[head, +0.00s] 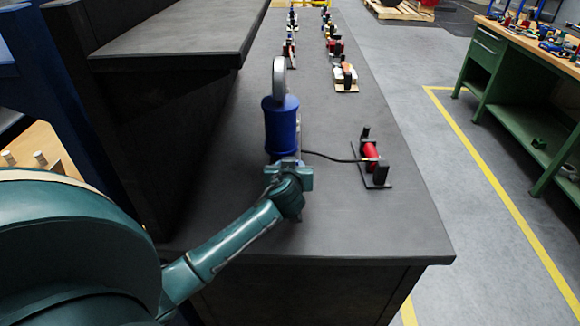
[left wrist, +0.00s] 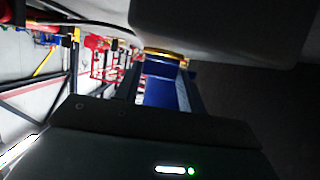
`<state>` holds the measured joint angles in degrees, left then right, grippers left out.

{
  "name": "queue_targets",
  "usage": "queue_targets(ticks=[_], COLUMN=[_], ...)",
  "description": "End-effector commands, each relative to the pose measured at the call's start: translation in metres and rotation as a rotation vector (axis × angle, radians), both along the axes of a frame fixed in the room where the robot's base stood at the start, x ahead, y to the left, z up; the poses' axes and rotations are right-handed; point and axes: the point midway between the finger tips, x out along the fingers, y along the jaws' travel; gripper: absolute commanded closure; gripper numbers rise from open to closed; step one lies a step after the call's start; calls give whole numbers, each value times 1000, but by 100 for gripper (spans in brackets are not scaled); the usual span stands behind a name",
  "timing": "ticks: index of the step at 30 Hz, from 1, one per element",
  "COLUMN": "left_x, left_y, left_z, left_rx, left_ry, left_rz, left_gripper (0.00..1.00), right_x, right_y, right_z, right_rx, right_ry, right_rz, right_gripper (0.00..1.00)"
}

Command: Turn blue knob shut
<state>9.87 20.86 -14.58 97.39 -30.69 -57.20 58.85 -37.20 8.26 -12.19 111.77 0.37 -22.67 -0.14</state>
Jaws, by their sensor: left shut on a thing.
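A blue cylindrical body (head: 281,130) with a tall grey rounded part (head: 279,78) on top stands on the dark bench. My left gripper (head: 287,163) is at its near, lower end and hides that part in the head view. In the left wrist view, the blue knob (left wrist: 160,92) lies between the two fingers, with a gold-coloured ring (left wrist: 165,56) beyond it. The left gripper is shut on the blue knob. How far the knob is turned cannot be told. My right gripper is in neither view.
A red device on a black bracket (head: 371,157) stands to the right, with a black cable (head: 330,156) running toward the blue body. A raised dark shelf (head: 190,40) is at the left. Several small devices line the bench's far end. The bench's front right is clear.

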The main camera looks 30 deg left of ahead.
Motion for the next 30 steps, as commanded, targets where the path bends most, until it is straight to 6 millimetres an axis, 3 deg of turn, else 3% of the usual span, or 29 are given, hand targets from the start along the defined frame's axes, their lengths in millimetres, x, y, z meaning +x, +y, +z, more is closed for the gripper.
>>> queue_targets(ticks=[2,3,10,20,30], left_x=[0,0,0,-4,-52], left_y=[0,0,0,-3,-32], left_z=[0,0,0,1,22], left_rx=[4,4,2,0,-4], left_ry=[1,1,1,0,-1], left_rz=[-1,-1,0,0,-2], left_gripper=[83,57,38,38,38], right_x=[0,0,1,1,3], right_y=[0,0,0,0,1], right_z=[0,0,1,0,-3], right_rx=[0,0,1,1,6], right_ry=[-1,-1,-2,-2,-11], right_rz=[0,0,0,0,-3], right_gripper=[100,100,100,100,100])
